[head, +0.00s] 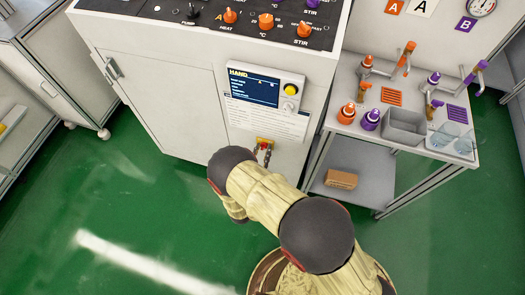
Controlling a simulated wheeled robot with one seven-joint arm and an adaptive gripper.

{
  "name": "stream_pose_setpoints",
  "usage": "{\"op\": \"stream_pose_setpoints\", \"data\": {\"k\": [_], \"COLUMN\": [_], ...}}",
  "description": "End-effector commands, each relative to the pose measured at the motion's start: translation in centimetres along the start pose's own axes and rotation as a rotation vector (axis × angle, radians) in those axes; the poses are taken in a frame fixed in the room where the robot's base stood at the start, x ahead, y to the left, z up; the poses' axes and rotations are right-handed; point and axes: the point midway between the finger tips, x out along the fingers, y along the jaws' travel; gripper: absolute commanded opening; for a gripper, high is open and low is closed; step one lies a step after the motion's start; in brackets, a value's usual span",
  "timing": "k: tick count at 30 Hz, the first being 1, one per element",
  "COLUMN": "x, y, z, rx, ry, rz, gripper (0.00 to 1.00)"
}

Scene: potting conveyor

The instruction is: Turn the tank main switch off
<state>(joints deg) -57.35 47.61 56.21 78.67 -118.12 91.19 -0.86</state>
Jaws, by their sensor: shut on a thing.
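The tank main switch (265,141) appears as a small yellow and red fitting low on the front of the white cabinet (190,95), below the display panel. My gripper (262,155) shows only as small grey fingertips just below the yellow part, shut on the switch's handle. The rest of the gripper is hidden behind my beige arm and its dark joint. The handle is too small and too covered to tell which way it points.
Knobs line the cabinet top. To the right, a grey bench (345,128) carries orange and purple bottles and a grey bin; a brown box (340,179) lies below. The green floor is open at left.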

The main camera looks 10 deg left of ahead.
Motion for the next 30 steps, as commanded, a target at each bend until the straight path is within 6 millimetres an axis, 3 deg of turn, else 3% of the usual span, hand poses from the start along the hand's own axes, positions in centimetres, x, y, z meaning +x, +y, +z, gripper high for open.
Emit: {"op": "stream_pose_setpoints", "data": {"k": [7,17,30], "x": [-0.01,-0.03,-0.02], "y": [0.02,0.0,0.0], "z": [-0.01,-0.01,0.08], "rx": [0.0,-0.043,-0.364], "ry": [0.0,0.001,0.001], "rz": [0.001,0.001,0.001], "gripper": [0.01,0.01,0.01]}}
